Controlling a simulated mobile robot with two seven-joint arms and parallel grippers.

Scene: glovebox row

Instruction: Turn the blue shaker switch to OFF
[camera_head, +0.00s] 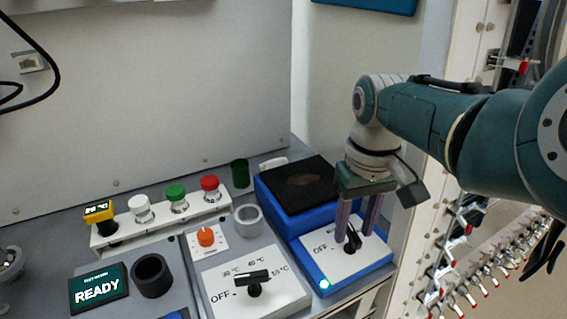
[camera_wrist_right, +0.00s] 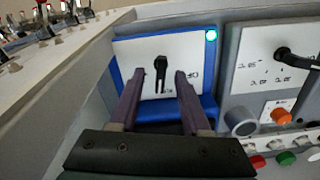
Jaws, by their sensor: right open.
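The blue shaker (camera_head: 308,258) stands at the right of the bench, with a dark top plate and a white front panel. Its black switch (camera_head: 353,242) sits on that panel, with an OFF label to its left. In the right wrist view the switch (camera_wrist_right: 160,72) handle runs nearly upright in the picture. A green lamp (camera_head: 324,284) glows at the panel corner. My right gripper (camera_head: 356,228) points down at the panel, open. Its fingers (camera_wrist_right: 157,80) are on either side of the switch, with gaps visible; exact depth is unclear. My left gripper is not in view.
Left of the shaker is a white panel with a larger black knob (camera_head: 253,284) and temperature marks. An orange knob (camera_head: 206,237), a grey ring (camera_head: 249,221) and a READY display (camera_head: 98,289) lie further left. A white rack (camera_head: 160,226) holds coloured-cap bottles.

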